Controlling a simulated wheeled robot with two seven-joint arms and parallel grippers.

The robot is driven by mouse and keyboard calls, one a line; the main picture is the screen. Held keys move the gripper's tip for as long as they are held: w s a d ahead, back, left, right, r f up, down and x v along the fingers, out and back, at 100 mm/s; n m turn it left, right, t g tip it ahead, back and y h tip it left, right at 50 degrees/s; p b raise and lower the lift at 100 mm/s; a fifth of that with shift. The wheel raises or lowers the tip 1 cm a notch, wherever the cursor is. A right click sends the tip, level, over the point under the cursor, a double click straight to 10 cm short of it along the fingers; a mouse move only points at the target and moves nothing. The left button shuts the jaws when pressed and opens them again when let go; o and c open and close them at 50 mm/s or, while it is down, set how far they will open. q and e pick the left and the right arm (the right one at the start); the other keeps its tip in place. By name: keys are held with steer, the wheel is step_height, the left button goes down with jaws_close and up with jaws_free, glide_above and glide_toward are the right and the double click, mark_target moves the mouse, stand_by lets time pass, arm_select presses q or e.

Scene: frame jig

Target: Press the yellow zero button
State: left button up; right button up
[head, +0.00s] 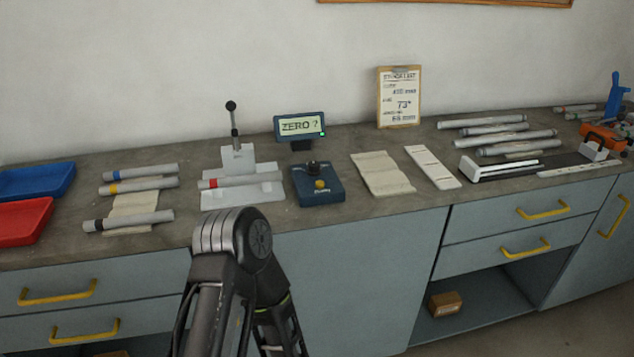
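The yellow zero button (320,185) sits on the front of a dark blue box (318,198) on the workbench. A black knob or post (312,168) stands on the box behind the button. A small display (300,128) behind the box reads "ZERO ?" and has a green light at its lower right corner. One of my arms rises from the bottom of the view, in front of the bench and left of the box. Neither gripper shows, and nothing touches the button.
Left of the box, a white fixture (243,195) with an upright lever holds a red-banded tube (240,181). Banded tubes and blue (38,180) and red (22,218) trays lie further left. Cloth (383,173), a white strip (432,167) and grey tubes lie right. Drawers (520,210) are below.

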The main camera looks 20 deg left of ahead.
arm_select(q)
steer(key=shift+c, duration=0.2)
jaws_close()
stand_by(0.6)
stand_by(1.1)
